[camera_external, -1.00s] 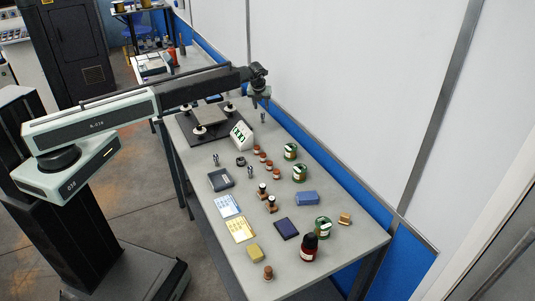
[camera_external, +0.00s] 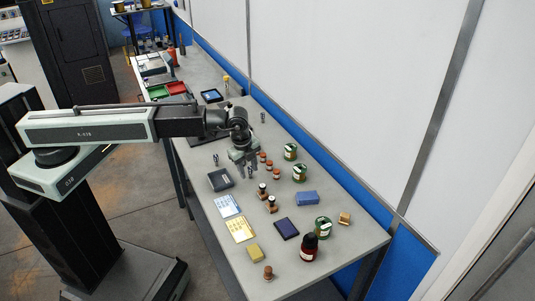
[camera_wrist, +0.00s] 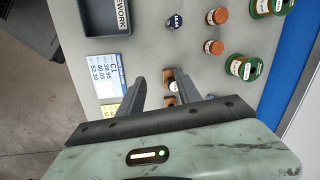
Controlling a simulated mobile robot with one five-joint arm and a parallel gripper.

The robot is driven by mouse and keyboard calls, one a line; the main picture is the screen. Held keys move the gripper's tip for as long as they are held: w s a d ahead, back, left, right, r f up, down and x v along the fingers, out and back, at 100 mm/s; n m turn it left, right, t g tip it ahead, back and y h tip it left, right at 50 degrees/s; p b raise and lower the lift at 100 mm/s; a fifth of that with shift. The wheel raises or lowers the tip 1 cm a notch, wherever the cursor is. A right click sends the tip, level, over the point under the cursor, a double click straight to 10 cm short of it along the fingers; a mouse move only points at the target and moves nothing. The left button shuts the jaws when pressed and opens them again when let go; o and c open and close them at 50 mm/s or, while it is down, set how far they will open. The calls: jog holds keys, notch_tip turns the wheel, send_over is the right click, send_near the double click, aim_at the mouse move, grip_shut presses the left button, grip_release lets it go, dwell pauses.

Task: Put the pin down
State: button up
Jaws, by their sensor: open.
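Several small metal pins stand upright on the bench. One pin (camera_external: 263,117) stands alone toward the far side, clear of the arm. Another pin (camera_external: 215,159) stands left of my gripper (camera_external: 246,174). A third pin is close to the fingers and largely confused with them in the external view; what looks like its labelled top (camera_wrist: 174,20) shows ahead of the fingertips in the wrist view. My gripper is open and low over the middle of the bench. In the wrist view its two fingers (camera_wrist: 158,78) are spread with nothing held between them.
A dark tray (camera_external: 213,185) lies left of the gripper.

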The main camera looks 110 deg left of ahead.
jog(key=s+d+n, duration=0.3)
jog(key=s+d, duration=0.2)
jog(key=d, duration=0.8)
jog(key=s+d+n+h, duration=0.1)
jog(key=s+d+n, duration=0.2)
jog(key=d, duration=1.1)
jog(key=shift+s+d+n+g+h, duration=0.15)
jog(key=shift+s+n+g+h, duration=0.2)
jog(key=shift+s, duration=0.7)
jog(key=shift+o, duration=0.5)
jog(key=shift+f, duration=0.1)
